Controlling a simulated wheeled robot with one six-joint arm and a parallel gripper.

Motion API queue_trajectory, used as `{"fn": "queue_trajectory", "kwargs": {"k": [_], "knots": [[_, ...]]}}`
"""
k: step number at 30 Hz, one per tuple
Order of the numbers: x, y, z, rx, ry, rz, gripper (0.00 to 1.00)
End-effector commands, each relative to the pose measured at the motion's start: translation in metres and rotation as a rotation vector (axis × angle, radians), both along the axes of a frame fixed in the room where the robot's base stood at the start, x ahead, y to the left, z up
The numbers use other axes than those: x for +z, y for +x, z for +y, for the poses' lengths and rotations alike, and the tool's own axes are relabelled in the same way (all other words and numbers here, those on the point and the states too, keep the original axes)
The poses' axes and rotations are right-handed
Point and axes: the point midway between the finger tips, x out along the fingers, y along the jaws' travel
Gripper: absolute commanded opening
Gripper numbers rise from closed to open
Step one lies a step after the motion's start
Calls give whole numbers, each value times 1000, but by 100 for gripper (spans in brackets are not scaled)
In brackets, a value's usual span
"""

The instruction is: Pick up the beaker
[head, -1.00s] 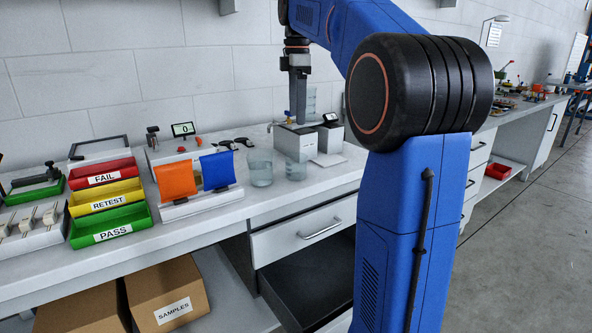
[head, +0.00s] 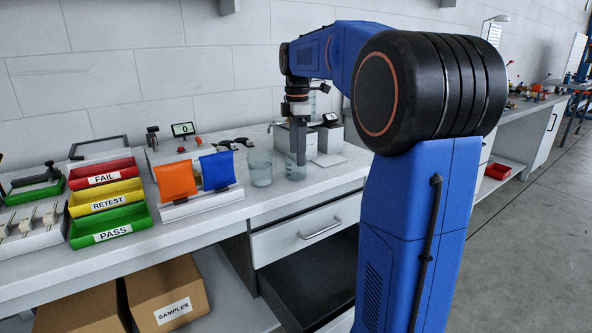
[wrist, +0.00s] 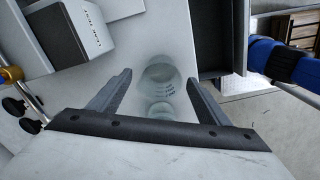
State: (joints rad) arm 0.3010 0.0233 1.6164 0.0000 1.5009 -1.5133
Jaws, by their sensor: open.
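A grey-white instrument (head: 328,140) stands behind the right beaker. An open dark drawer (head: 312,275) is below the bench front. Bare bench lies in front of the beakers.

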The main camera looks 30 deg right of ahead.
Motion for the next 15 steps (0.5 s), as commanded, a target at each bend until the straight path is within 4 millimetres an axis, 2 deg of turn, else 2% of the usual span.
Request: {"fn": "queue_trajectory", "kwargs": {"k": [9, 15], "knots": [[-39, -2, 5, -1, 1, 3, 71], [-51, -1, 5, 0, 1, 2, 71]]}}
